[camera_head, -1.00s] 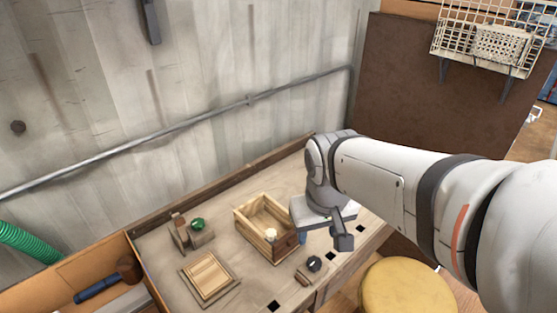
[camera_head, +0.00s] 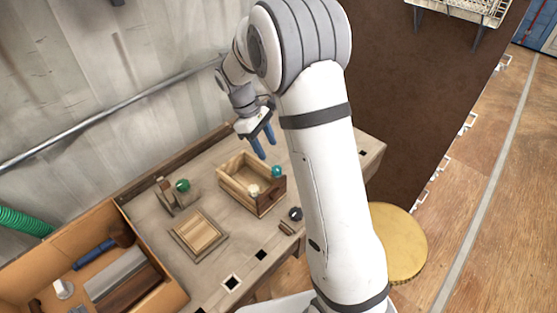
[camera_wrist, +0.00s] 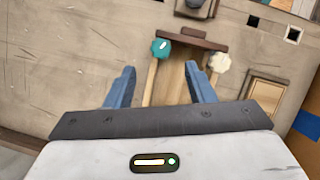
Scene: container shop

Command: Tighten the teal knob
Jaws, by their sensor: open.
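The teal knob (camera_head: 277,171) sits at the right front corner of an open wooden box (camera_head: 235,188) on the workbench. In the wrist view the teal knob (camera_wrist: 161,48) is at the box's brown end panel, beyond my fingertips. A white knob (camera_head: 254,190) is at the same end, and it also shows in the wrist view (camera_wrist: 219,62). My gripper (camera_head: 267,149) is open and empty, above and behind the box. In the wrist view its blue fingers (camera_wrist: 160,68) are spread apart, and neither touches the teal knob. How tightly the knob sits cannot be seen.
A green knob (camera_head: 182,185) sits on a wooden block at left. A dark knob (camera_head: 295,213) is near the bench's front edge. A framed wooden panel (camera_head: 199,235) lies left of the box. A tool tray (camera_head: 84,232) stands at left, and a yellow stool (camera_head: 397,243) at right.

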